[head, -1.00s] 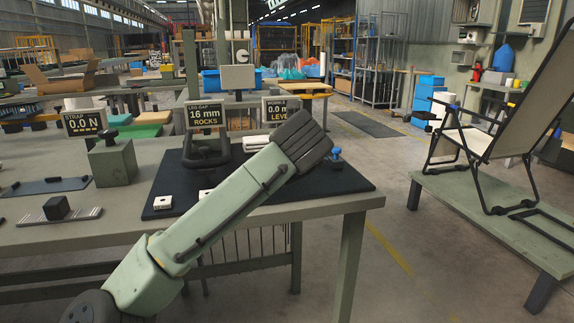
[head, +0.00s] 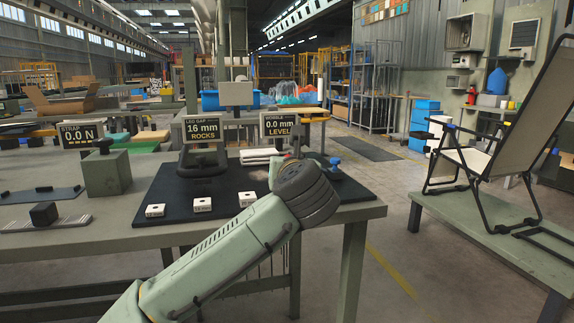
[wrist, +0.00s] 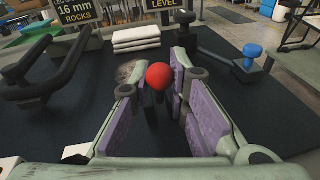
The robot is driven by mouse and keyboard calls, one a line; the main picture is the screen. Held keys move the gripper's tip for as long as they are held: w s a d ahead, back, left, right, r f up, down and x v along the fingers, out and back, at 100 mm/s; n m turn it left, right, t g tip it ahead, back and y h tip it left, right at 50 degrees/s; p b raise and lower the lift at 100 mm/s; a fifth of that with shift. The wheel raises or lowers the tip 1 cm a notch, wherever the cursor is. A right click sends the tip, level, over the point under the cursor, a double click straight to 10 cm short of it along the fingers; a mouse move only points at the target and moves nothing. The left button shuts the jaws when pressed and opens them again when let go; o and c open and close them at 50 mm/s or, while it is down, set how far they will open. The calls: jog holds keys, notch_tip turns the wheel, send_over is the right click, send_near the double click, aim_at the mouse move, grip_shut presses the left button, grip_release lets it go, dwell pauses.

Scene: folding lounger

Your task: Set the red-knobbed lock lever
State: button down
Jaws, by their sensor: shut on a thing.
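The red ball knob (wrist: 159,76) of the lock lever stands between my gripper's purple-padded fingers in the wrist view. My gripper (wrist: 155,92) is shut on it, with a finger on each side. The lever's dark shaft below the knob is mostly lost against the black mat, so its angle is hard to tell. In the head view my wrist (head: 305,190) hides the knob and most of the fingers.
A black curved-bar fixture (wrist: 50,75) is on the left of the mat (head: 165,190); a blue knob (wrist: 252,51) is on the right. White pads (wrist: 136,37) lie behind. Small white blocks (head: 203,205) line the front. Signs read 16 mm ROCKS and 0.0 mm LEVEL.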

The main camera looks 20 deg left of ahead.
jog(key=c, duration=1.7)
grip_release()
jog(key=v, duration=1.2)
jog(key=shift+r, duration=0.1)
